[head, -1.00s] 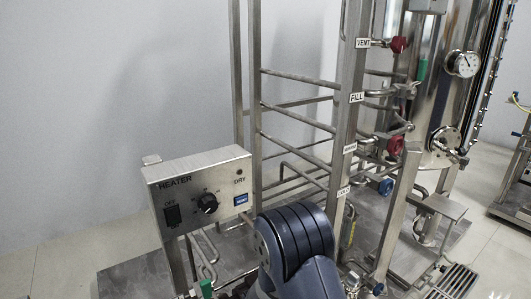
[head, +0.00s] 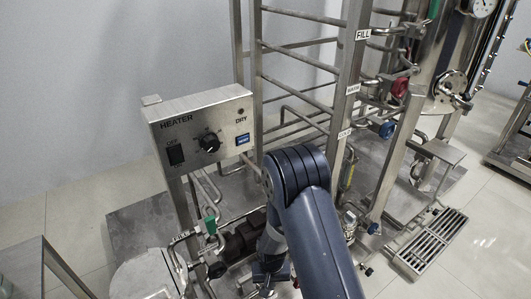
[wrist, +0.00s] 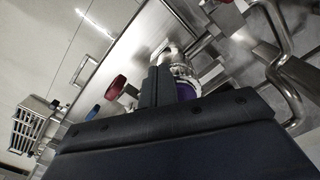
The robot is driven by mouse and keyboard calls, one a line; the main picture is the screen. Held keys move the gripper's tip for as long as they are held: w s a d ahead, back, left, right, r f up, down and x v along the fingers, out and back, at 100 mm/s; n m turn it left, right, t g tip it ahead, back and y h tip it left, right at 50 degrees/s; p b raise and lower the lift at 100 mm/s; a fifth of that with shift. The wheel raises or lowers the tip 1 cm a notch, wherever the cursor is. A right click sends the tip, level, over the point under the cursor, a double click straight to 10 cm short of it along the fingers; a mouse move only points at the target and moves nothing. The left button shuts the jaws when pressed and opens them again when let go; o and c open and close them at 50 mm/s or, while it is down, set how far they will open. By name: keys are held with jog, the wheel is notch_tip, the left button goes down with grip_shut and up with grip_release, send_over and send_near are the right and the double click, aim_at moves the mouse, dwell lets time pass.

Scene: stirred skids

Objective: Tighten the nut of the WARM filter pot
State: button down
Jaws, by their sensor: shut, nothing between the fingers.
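In the wrist view my gripper (wrist: 155,86) has its two dark fingers together, with nothing seen between them. A pale metal fitting (wrist: 180,66) with a purple part (wrist: 187,91) below it lies just beyond and right of the fingers. I cannot tell whether it belongs to the WARM filter pot, or whether the fingers touch it. In the head view my arm reaches down in front of the skid, and its fingertips cannot be made out. No filter pot or nut can be identified for sure there.
The HEATER box (head: 203,135) stands left of my arm. A steel post (head: 348,110) with labels rises behind it, with a red valve handle (head: 400,87) and a blue one (head: 387,129) beside it. A floor grate (head: 425,245) lies right. Pipes crowd the skid base; bare floor shows right.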

jog(key=shift+f, duration=0.65)
jog(key=shift+w+a, duration=0.1)
jog(key=shift+w, duration=0.2)
